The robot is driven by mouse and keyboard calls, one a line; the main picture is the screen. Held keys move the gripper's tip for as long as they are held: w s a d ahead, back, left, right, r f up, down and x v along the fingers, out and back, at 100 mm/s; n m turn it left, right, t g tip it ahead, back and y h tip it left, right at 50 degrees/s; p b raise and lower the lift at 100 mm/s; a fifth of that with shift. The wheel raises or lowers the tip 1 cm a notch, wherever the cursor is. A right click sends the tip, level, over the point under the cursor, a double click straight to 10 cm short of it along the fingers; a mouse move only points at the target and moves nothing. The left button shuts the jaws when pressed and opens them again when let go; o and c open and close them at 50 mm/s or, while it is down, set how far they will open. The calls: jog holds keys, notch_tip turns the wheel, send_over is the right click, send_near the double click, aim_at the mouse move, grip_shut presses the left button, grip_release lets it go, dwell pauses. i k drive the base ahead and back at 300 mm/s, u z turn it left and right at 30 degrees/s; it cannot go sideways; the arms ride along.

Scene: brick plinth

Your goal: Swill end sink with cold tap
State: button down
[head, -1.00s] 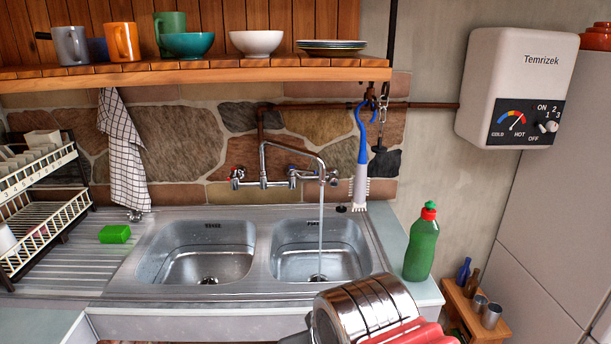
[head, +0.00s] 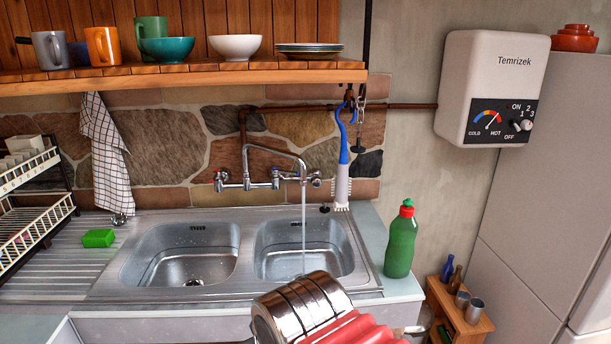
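The steel sink unit (head: 245,248) has a left basin (head: 165,262) and a right basin (head: 325,262) at the end. A wall mixer tap (head: 262,182) has its spout over the right basin. A thin stream of water (head: 304,230) runs from the spout into it. One tap handle (head: 221,180) at the left has a red mark; another handle (head: 316,179) is at the right near the spout. A banded chrome part with red ridges, seemingly my arm, rises at the bottom and covers the sink's front edge. My gripper fingers are not visible.
A green bottle (head: 401,240) stands right of the sink. A green sponge (head: 98,238) lies on the drainer beside a dish rack (head: 35,215). A blue-handled brush (head: 343,175) hangs behind the right basin. A shelf (head: 180,76) with crockery overhangs the sink.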

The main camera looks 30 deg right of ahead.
aim_at(275, 171)
jog(key=u, duration=0.05)
jog(key=i, duration=1)
jog(key=z, duration=0.05)
